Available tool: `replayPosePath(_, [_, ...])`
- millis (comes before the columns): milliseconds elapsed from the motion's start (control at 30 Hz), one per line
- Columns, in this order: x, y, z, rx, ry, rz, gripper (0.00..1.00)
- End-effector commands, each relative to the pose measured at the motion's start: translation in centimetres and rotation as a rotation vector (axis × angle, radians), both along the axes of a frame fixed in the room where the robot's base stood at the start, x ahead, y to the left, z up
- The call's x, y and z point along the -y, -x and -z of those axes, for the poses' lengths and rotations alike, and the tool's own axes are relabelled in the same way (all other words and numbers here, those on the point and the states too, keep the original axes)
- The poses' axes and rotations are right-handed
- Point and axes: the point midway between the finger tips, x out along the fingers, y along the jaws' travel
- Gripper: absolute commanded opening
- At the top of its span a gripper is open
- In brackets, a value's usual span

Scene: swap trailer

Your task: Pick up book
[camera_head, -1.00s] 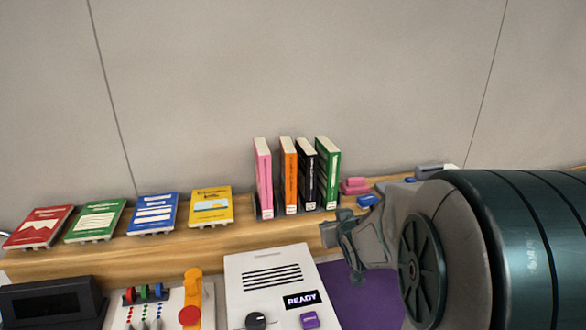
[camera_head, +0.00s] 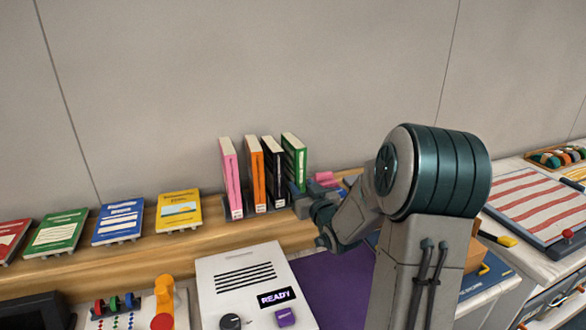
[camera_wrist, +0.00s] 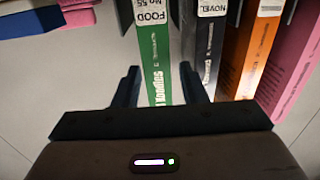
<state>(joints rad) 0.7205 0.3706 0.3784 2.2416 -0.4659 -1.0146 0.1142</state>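A row of upright books stands on the wooden shelf against the wall: pink (camera_head: 230,178), orange (camera_head: 255,175), black (camera_head: 272,175) and green (camera_head: 294,155). My gripper (camera_head: 306,205) is in front of the green book's lower part, which it partly hides. In the wrist view my gripper (camera_wrist: 159,68) is open, its fingers to either side of the green book's spine (camera_wrist: 154,45), labelled FOOD. The right finger overlaps the black book (camera_wrist: 203,45) in the picture. I cannot tell whether the fingers reach past the spine or touch it.
Red, green, blue (camera_head: 119,220) and yellow (camera_head: 179,209) books lie face-out to the left. Pink blocks (camera_head: 325,179) sit just right of the row. Below are a white READY panel (camera_head: 245,285) and a purple mat (camera_head: 335,285).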

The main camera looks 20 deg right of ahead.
Motion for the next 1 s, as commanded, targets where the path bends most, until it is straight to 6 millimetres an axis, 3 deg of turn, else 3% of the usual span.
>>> replayPosePath(267, [0.0,-2.0,-0.1,-0.002,-0.002,0.000,0.38])
replayPosePath(600, [0.1,-6.1,-0.4,-0.001,-0.002,0.000,0.38])
replayPosePath(900, [0.1,-6.6,-0.2,-0.002,-0.001,0.001,0.38])
replayPosePath(933, [0.1,-6.6,-0.2,-0.002,0.000,0.001,0.35])
replayPosePath(1000, [0.1,-6.6,-0.2,-0.001,0.000,0.001,0.16])
